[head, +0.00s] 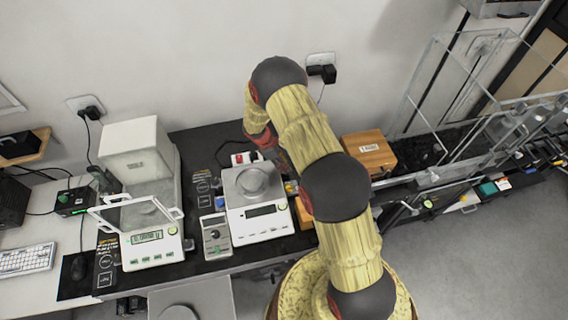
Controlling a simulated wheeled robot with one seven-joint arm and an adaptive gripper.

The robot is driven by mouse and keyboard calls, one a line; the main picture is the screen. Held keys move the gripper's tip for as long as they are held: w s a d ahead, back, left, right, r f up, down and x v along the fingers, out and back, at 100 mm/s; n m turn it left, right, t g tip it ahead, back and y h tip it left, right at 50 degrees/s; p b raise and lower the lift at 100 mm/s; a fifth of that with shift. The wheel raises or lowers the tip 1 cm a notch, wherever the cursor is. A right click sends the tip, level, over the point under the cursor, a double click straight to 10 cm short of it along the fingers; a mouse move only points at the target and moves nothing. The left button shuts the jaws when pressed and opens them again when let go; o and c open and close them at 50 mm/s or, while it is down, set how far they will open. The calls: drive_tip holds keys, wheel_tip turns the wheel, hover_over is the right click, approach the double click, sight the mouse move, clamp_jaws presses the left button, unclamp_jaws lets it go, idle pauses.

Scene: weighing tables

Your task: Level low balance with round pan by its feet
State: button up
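The low white balance with a round pan (258,220) stands on the black bench top near the middle of the head view. Its grey round pan (252,181) sits on a square metal plate, and a dark display is on its front. Its feet are hidden under its body. My arm reaches up and over, then bends down behind the balance's right rear corner. My gripper (279,160) is there, mostly hidden by my forearm. Its fingertips cannot be made out, nor whether it touches the balance.
A taller balance with a box-like housing (134,146) and lit display stands left. A small grey keypad device (216,238) lies between the balances. A wooden box (369,150) and a large clear enclosure (450,90) are right. A keyboard (27,260) lies far left.

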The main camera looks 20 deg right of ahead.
drive_tip(key=shift+o, duration=1.1)
drive_tip(key=v, duration=1.2)
